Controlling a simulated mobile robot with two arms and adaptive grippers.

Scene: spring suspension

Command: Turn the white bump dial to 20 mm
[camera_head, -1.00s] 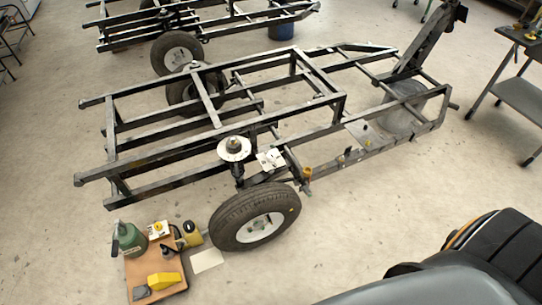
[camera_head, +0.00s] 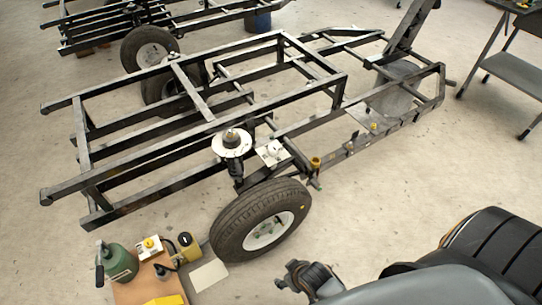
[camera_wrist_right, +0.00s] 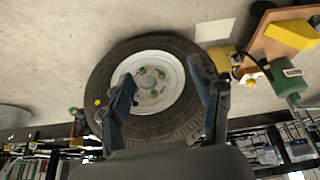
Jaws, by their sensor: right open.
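A small white plate with a pale round dial-like part (camera_head: 272,151) sits on the frame beside the spring unit, in the head view; its marks are too small to read. A round white disc (camera_head: 231,146) tops the spring unit left of it. I cannot tell for certain which is the bump dial. My right gripper (camera_head: 300,279) is low at the front, in front of the wheel and well apart from both. In the right wrist view the gripper (camera_wrist_right: 161,72) is open and empty, its fingers framing the wheel hub. My left gripper is out of view.
The trailer frame (camera_head: 160,181) and its tyre (camera_head: 231,228) stand ahead. A paper sheet (camera_head: 209,275) lies by the tyre.

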